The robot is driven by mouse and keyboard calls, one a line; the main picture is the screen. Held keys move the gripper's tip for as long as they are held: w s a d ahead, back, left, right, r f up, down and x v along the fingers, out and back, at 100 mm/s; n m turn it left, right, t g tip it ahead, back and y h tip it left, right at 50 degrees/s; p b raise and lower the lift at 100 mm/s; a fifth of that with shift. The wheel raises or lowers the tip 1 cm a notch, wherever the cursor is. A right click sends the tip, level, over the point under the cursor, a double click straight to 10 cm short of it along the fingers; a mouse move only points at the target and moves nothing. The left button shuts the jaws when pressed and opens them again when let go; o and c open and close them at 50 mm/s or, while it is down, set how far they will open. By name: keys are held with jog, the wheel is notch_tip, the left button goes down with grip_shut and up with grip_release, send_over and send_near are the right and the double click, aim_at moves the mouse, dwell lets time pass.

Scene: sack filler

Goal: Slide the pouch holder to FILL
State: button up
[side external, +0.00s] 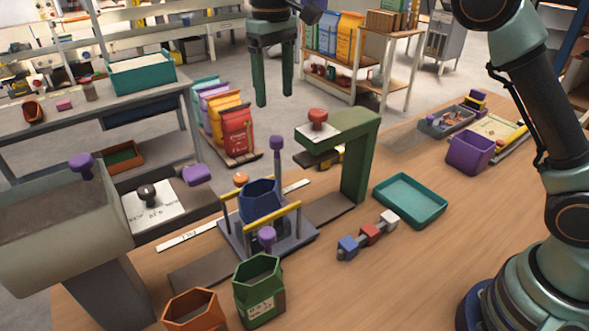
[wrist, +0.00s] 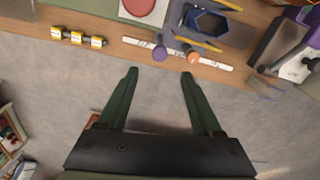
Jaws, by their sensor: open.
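The pouch holder (side external: 301,236) is a grey carriage with yellow side bars, purple knobs and a blue hexagonal pouch (side external: 261,205) upright in it. It sits on a dark track between the grey hopper at left and the green press at right. A tall purple knob (side external: 276,143) rises at its far side; that knob seems to show in the wrist view (wrist: 160,53). A white marked strip (side external: 190,236) runs alongside; its lettering is too small to read. My gripper (side external: 275,99) is open and empty, high above and beyond the holder, touching nothing; its fingers show in the wrist view (wrist: 159,75).
The hopper (side external: 55,235) and green press (side external: 362,165) with a red knob flank the track. An orange knob (side external: 241,179) stands near the strip. Green (side external: 259,290) and orange (side external: 194,308) pots stand in front. A teal tray (side external: 410,200) and colored blocks (side external: 369,234) lie right.

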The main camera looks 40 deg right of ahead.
aim_at(276, 138)
notch_tip(276, 138, down, 10)
dwell(0.4)
grip_shut()
dwell(1.3)
